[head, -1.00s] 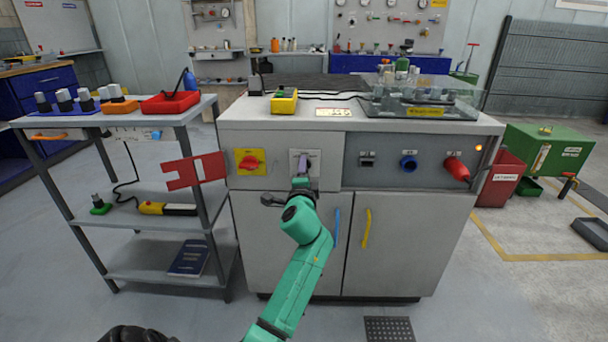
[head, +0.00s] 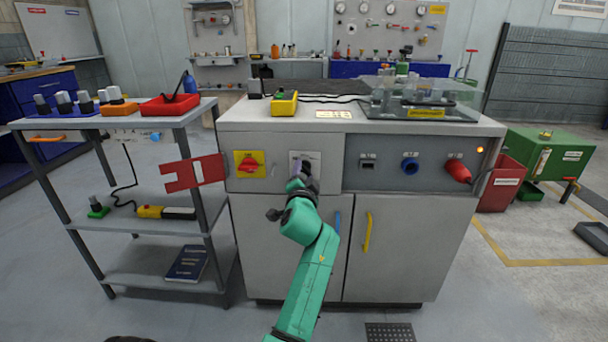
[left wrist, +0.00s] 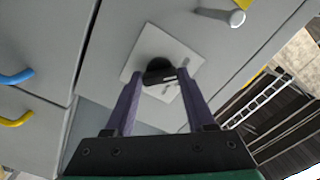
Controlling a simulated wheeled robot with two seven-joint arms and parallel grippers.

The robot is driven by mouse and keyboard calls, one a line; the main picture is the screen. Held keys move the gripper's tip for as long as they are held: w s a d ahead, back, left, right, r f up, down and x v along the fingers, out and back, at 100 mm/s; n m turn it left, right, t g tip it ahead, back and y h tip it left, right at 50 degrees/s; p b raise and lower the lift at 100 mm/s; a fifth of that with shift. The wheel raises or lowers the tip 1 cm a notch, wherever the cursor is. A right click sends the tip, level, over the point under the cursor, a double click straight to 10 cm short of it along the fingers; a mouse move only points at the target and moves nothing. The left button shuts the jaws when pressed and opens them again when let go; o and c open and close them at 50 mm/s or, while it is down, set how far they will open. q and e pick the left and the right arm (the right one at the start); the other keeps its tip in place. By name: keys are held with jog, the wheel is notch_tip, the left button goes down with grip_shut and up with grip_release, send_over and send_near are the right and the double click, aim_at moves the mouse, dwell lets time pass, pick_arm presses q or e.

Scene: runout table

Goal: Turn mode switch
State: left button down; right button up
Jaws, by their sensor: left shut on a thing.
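The mode switch is a black knob (left wrist: 158,70) on a light square plate (left wrist: 180,52) on the grey cabinet's front. In the head view its plate (head: 297,156) shows just above my left gripper (head: 306,169), which hides most of the knob. In the left wrist view my left gripper (left wrist: 160,76) has one purple finger on each side of the knob and is shut on it. The plate looks tilted in that view. The knob's exact pointer position cannot be read. My right gripper is in neither view.
Left of the mode switch is a red rotary switch on a yellow plate (head: 242,170). A red bracket (head: 194,173) sticks out near it. To the right are a dark panel with a blue socket (head: 410,165) and a red plug (head: 457,171). Door handles (head: 367,231) lie below.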

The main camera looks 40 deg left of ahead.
pick_arm(q)
jog(key=shift+f, duration=0.15)
jog(key=shift+c, duration=1.2)
grip_release()
jog(key=shift+s+d, duration=0.2)
jog(key=shift+s, duration=0.05)
jog(key=v, duration=0.7)
jog(key=shift+p, duration=0.45)
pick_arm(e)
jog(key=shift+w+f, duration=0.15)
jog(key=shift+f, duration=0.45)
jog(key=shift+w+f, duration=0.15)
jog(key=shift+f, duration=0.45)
pick_arm(q)
jog(key=shift+w, duration=0.1)
